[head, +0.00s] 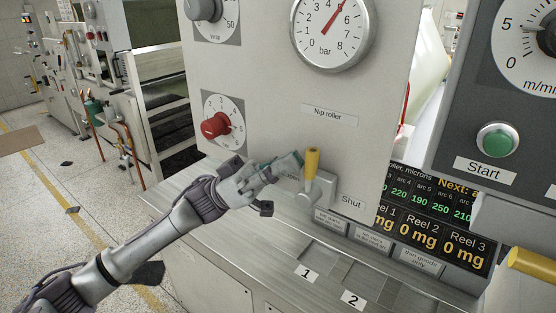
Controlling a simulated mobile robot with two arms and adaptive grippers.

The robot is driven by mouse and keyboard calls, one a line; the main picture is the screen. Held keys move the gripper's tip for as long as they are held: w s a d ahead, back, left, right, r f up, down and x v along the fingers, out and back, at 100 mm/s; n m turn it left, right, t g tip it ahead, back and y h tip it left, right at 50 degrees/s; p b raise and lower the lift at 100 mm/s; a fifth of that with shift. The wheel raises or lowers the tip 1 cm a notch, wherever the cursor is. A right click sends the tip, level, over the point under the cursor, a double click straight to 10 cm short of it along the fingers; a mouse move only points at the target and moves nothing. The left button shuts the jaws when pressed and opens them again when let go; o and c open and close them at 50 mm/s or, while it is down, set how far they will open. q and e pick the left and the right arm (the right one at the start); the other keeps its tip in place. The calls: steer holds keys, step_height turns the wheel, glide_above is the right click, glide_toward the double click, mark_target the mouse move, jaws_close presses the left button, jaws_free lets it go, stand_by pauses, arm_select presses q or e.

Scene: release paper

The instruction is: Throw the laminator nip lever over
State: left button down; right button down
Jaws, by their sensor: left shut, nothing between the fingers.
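The nip lever has a yellow handle (312,163) that stands nearly upright on a grey mount at the foot of the white machine panel. A "Nip roller" label (330,114) is above it and a "Shut" label (351,200) is to its lower right. My left gripper (297,160) is shut and empty, with its tips just left of the yellow handle. I cannot tell whether the tips touch the handle. My right gripper is not in view.
A pressure gauge (332,30) and a red knob (215,125) are on the panel. A green Start button (497,140) and a display (430,220) are to the right. Another yellow handle (532,264) shows at the right edge. The metal ledge (285,238) below has numbered places.

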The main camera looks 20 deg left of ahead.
mark_target(311, 176)
arm_select(q)
steer(key=y+p, duration=0.1)
steer(key=d+y+p, duration=0.1)
steer(key=s+d+r+m+y+p, duration=0.1)
steer(key=shift+d+y+p, duration=0.2)
steer(key=shift+y+p, duration=0.1)
steer(key=shift+p, duration=0.1)
steer(key=shift+d, duration=0.1)
stand_by(0.4)
